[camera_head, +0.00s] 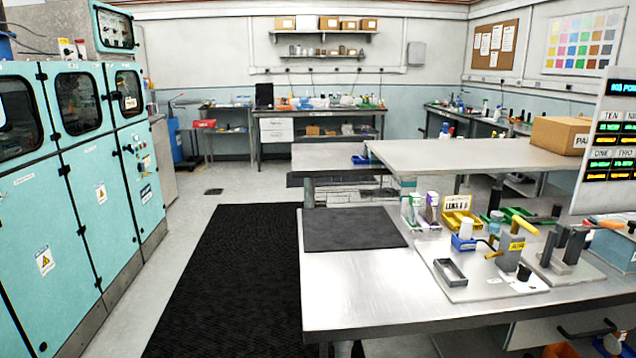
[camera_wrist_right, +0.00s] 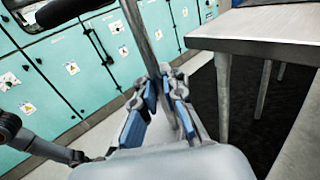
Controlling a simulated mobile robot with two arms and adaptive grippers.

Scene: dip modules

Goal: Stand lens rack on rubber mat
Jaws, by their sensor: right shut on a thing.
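The dark grey rubber mat (camera_head: 352,229) lies flat on the left part of the steel table. A small yellow rack (camera_head: 460,216) with a sign that seems to read "LENS" stands to the right behind the mat. In the right wrist view my right gripper (camera_wrist_right: 165,80) is shut on a thin grey bar (camera_wrist_right: 141,30) that runs up out of the frame. The bar's far end is out of sight, so I cannot tell what it belongs to. Neither gripper shows in the head view.
The steel table (camera_head: 365,290) is bare in front of the mat. White-and-coloured bottles (camera_head: 431,207) stand right of the mat. A small dark tray (camera_head: 450,271) and a clamp fixture (camera_head: 510,250) are farther right. In the wrist view a table edge (camera_wrist_right: 270,42) lies right of my gripper.

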